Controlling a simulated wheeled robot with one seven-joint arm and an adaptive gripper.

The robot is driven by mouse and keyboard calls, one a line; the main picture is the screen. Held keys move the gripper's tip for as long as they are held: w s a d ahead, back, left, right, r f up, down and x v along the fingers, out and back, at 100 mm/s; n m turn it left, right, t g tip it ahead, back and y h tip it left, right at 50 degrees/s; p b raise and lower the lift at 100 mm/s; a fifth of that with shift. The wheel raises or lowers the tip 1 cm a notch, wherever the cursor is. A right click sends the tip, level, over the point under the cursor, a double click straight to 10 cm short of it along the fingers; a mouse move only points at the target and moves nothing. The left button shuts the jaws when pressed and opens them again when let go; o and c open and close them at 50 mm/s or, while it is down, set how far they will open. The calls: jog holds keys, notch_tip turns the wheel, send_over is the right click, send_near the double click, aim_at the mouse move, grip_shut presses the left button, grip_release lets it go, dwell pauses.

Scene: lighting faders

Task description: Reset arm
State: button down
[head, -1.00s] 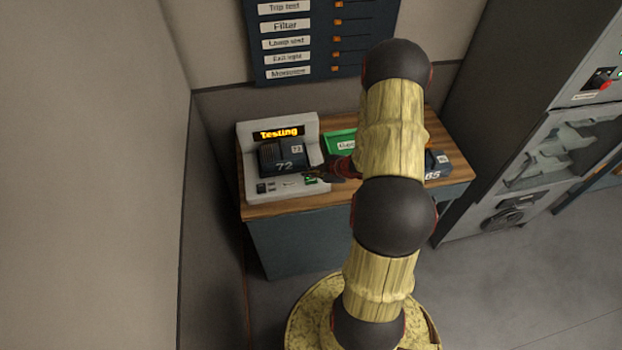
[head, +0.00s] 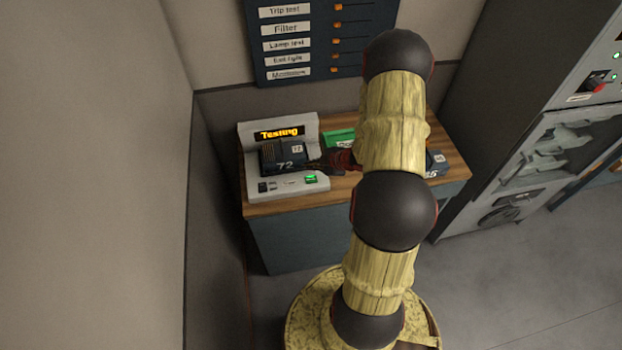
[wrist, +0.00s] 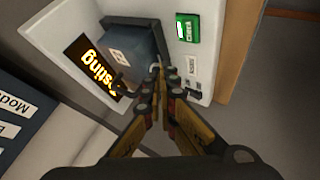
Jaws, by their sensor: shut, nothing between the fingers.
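My gripper (wrist: 157,72) is shut and empty in the wrist view, its fingertips together in front of a grey tester. In the head view my gripper (head: 312,165) is small and dark, at the right side of the dark block marked 72. My arm stands upright across the middle of the head view. The tester (head: 256,196) has a display (head: 279,132) reading "Testing" in yellow. The block marked 72 (head: 280,158) sits in the tester and shows in the wrist view (wrist: 125,50). I cannot tell whether the fingertips touch it.
The tester stands on a wooden-topped bench (head: 270,208). A green container (head: 340,137) and a dark block ending in 5 (head: 437,163) are partly behind my arm. A labelled fader panel (head: 300,40) hangs above. A grey cabinet (head: 520,110) stands at right; a wall closes the left.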

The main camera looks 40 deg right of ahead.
dwell(0.3)
jog(key=s+d+f+m+g, duration=0.1)
jog(key=s, duration=0.1)
jog(key=s+d+f+m+g+h, duration=0.1)
jog(key=s+f, duration=0.1)
jog(key=s, duration=0.1)
jog(key=s+d+f+m+g+h, duration=0.1)
jog(key=s+d+f+m, duration=0.1)
jog(key=shift+s, duration=0.15)
jog(key=s+d+r+m+g+h+b, duration=0.1)
jog(key=s+d+r+m+g+h, duration=0.1)
jog(key=s+r+m+g, duration=0.4)
jog(key=s+a+r+m+b, duration=0.3)
jog(key=s+a+r, duration=0.1)
jog(key=a+r, duration=0.35)
jog(key=s+a+r+t+b, duration=0.1)
jog(key=a+r+t+b, duration=0.1)
jog(key=a+r, duration=0.3)
jog(key=s+a+r+n+t+y+b, duration=0.1)
jog(key=a+r+b, duration=0.3)
jog(key=a, duration=1)
jog(key=s+a+r+n+t+y+b, duration=0.1)
jog(key=a+r+t+b, duration=0.1)
jog(key=a+r, duration=0.5)
jog(key=a+b, duration=0.1)
jog(key=a, duration=0.2)
jog(key=shift+s+r+t, duration=0.25)
jog(key=shift+r+t, duration=0.05)
